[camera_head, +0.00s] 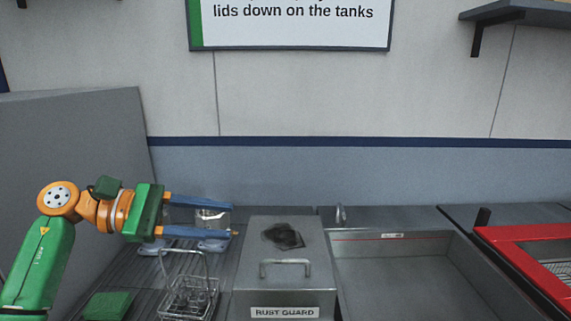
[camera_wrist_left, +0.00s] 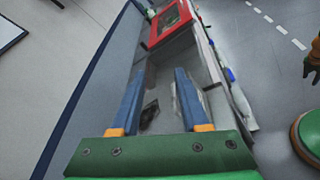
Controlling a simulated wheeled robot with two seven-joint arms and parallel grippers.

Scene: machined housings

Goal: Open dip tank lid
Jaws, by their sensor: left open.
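The dip tank (camera_head: 285,305) is a grey metal box labelled RUST GUARD. Its lid (camera_head: 252,250) is shut, with a dark stain near the back and a bar handle (camera_head: 285,263) towards the front. The stained lid also shows between my fingers in the left wrist view (camera_wrist_left: 150,112). My left gripper (camera_head: 235,220) is open and empty, its blue fingers pointing right. In the head view it is left of the lid's back part, apart from the handle. My right gripper cannot be made out.
A wire basket (camera_head: 190,296) and a green block (camera_head: 107,306) are left of the tank. A glass jar (camera_head: 211,219) shows behind my fingers. An open sink (camera_head: 400,270) lies right of the tank, then a red-framed unit (camera_head: 520,250). A sign (camera_head: 290,15) hangs above.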

